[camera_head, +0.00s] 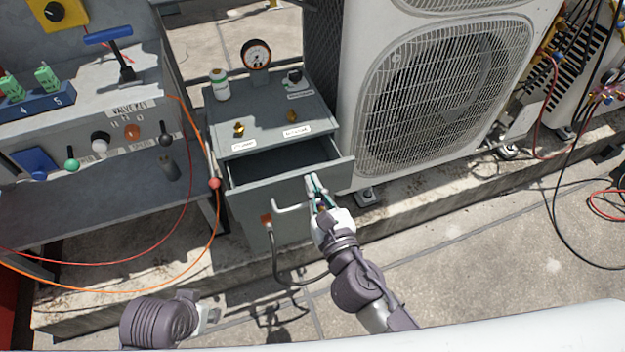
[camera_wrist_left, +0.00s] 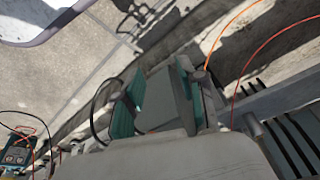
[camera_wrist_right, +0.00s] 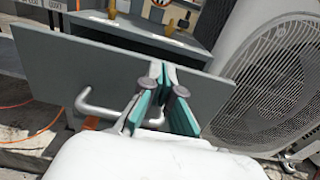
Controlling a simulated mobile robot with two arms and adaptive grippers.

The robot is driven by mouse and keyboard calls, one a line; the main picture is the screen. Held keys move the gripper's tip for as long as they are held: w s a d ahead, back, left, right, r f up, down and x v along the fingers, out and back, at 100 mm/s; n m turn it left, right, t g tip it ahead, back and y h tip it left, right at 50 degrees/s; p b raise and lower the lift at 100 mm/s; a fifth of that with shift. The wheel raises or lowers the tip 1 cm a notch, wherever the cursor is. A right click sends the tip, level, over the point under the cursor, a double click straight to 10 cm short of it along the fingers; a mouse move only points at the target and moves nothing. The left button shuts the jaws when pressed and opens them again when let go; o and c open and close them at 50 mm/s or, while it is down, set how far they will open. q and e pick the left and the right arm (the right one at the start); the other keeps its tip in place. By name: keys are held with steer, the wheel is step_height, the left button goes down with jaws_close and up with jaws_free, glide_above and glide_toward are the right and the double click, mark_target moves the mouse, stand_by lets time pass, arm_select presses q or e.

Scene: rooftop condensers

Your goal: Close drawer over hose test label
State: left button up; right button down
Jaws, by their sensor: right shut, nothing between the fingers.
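The grey drawer (camera_head: 248,202) stands pulled out of its cabinet (camera_head: 222,112), with its dark inside showing and a bent light handle on its front. The drawer front (camera_wrist_right: 60,70) also fills the left of the right wrist view. My right gripper (camera_head: 316,186) is shut and empty at the drawer front, just right of the handle; contact is unclear. White labels (camera_head: 297,133) sit on the cabinet top above the drawer; their text is too small to read surely. My left gripper (camera_wrist_left: 158,100) is open and empty, low in front, away from the drawer.
A large condenser with a fan grille (camera_head: 435,100) stands close right of the drawer. A workbench (camera_head: 80,205) with knobs stands left, with red and orange hoses hanging near the drawer. A gauge (camera_head: 256,54) and a white bottle (camera_head: 220,84) stand on the cabinet.

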mark_target(295, 139)
steer(key=shift+w+a, duration=0.1)
steer(key=shift+w, duration=0.3)
steer(key=shift+w, duration=0.1)
steer(key=p+x, duration=0.1)
steer(key=x, duration=0.7)
steer(key=shift+p, duration=0.35)
steer(key=shift+w, duration=0.25)
arm_select(q)
steer(key=x, duration=0.3)
steer(key=s+x, duration=0.1)
steer(key=x, duration=0.1)
steer(key=shift+d+f, duration=0.15)
steer(key=shift+f, duration=0.4)
arm_select(e)
steer(key=shift+r, duration=0.25)
arm_select(q)
steer(key=shift+s, duration=0.1)
